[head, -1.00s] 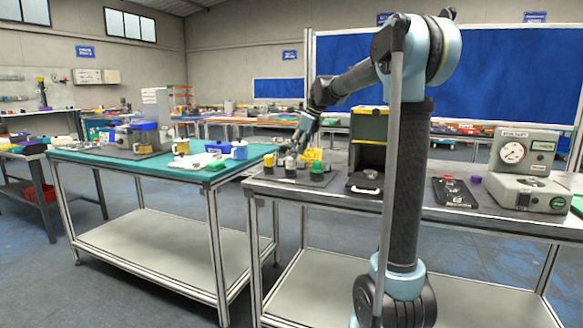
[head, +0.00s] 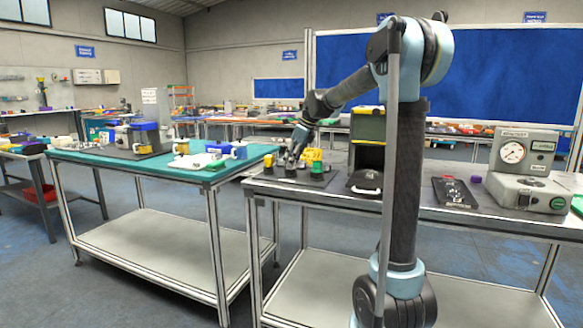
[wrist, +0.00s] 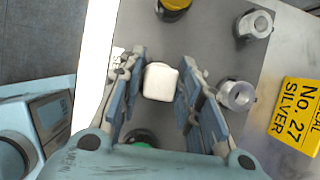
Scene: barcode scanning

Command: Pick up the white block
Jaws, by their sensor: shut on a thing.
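The white block (wrist: 160,84) shows in the wrist view as a small rounded cube between my two fingers. My gripper (wrist: 163,66) is shut on it, one finger on each side. In the head view my gripper (head: 291,157) is low over the dark board at the left end of the near workbench, and the white block cannot be made out there. I cannot tell whether the block still touches the board.
A yellow-topped piece (head: 268,160) and a green-topped piece (head: 317,168) stand close by. The wrist view shows two metal cylinders (wrist: 236,95) (wrist: 254,25) and a yellow "No. 27 SILVER" label block (wrist: 297,115). A gauge device (head: 525,170) stands at the right.

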